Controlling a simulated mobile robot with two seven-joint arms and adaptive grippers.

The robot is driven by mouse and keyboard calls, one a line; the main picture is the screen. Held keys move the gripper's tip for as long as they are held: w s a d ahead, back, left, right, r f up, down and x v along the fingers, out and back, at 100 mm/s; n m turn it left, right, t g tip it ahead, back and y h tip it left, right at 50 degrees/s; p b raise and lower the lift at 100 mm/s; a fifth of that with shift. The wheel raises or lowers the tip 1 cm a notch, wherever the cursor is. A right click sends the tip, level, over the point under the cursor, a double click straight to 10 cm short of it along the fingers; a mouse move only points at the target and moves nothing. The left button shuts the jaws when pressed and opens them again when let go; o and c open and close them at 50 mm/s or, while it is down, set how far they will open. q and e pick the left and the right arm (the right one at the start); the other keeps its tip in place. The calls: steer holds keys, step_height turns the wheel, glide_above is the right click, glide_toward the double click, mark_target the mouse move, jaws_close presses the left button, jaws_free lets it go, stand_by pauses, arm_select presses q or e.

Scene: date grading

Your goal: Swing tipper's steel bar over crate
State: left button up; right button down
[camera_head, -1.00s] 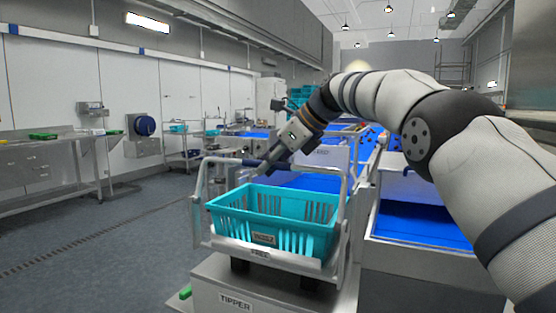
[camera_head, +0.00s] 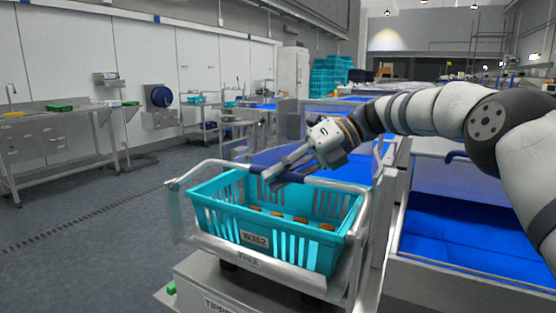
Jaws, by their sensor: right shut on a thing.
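The tipper (camera_head: 222,302) stands in the foreground with its name plate partly cut off. A teal crate (camera_head: 203,213) marked W152 sits in its cradle and holds several brown dates (camera_head: 277,214). The tipper's steel bar (camera_head: 230,164) runs above the crate's far side, with side arms coming down left and right of the crate. My right gripper (camera_head: 274,179) is shut on the bar at its dark blue middle part, above the crate's far rim. The fingertips are partly hard to make out. My left gripper is not in view.
Blue-lined troughs (camera_head: 440,235) lie to the right and behind, under my right arm. A steel table (camera_head: 50,130) stands at the left. Teal crates (camera_head: 330,75) are stacked at the back. The floor (camera_head: 90,215) left of the tipper is clear.

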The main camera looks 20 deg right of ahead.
steer(key=shift+f+m+y, duration=0.4)
steer(key=shift+f+y, duration=0.3)
steer(key=shift+f, duration=0.15)
steer(key=shift+f+g, duration=0.3)
steer(key=shift+f, duration=0.25)
steer(key=c, duration=1.7)
jaws_free()
steer(key=shift+a, duration=0.1)
steer(key=shift+o, duration=0.2)
steer(key=v, duration=0.7)
steer(key=shift+d, duration=0.2)
steer(key=shift+r, duration=0.15)
